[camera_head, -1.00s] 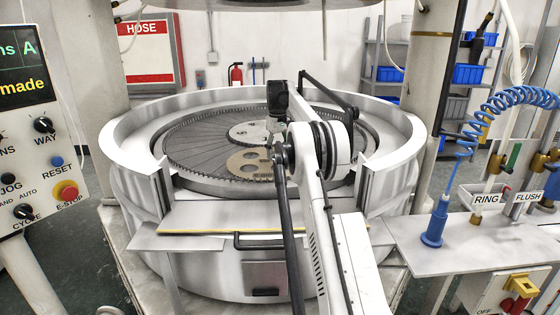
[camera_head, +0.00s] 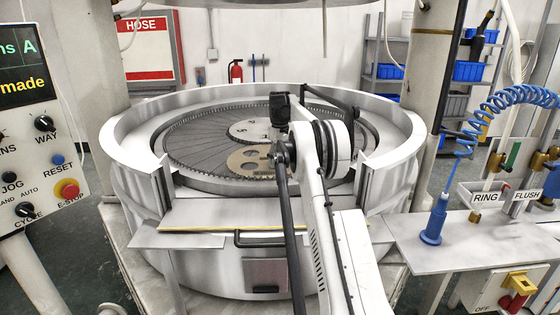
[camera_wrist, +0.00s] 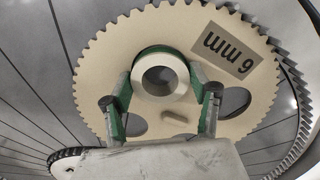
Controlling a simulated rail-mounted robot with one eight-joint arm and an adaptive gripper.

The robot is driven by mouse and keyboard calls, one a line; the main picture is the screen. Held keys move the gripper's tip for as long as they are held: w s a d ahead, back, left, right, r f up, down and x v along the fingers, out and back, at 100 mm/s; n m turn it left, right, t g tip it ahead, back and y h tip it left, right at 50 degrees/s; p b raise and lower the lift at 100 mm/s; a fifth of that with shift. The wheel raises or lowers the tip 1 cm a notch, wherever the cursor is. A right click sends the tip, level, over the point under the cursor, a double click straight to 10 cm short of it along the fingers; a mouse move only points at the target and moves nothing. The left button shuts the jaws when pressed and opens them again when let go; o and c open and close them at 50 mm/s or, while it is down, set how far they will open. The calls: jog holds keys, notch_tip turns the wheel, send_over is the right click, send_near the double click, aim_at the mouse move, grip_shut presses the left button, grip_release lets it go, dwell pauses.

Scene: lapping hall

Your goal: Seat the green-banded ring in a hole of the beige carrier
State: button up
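The beige carrier (camera_wrist: 100,75) is a toothed disc with a "6 mm" label, upside down in the wrist view; it also shows in the head view (camera_head: 239,160). Two open holes (camera_wrist: 234,101) (camera_wrist: 133,125) show beside the ring. The green-banded ring (camera_wrist: 143,84) is pale with an open middle, and a green arc shows along its far edge. My gripper (camera_wrist: 161,82) has a finger on each side of the ring and appears shut on it. A dark crescent of a hole shows beyond the ring; whether the ring is above or inside that hole cannot be told.
The carrier lies on the dark, grooved lapping plate (camera_head: 190,145) inside a high round metal wall (camera_head: 135,165). A toothed rim (camera_wrist: 292,85) runs close on the right, and a dark toothed wheel (camera_wrist: 66,160) is at lower left.

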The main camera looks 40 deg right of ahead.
jog(key=o, duration=0.3)
jog(key=shift+r, duration=0.15)
notch_tip(320, 180, up, 12)
dwell(0.6)
jog(key=shift+a+r, duration=0.1)
jog(key=shift+r, duration=0.05)
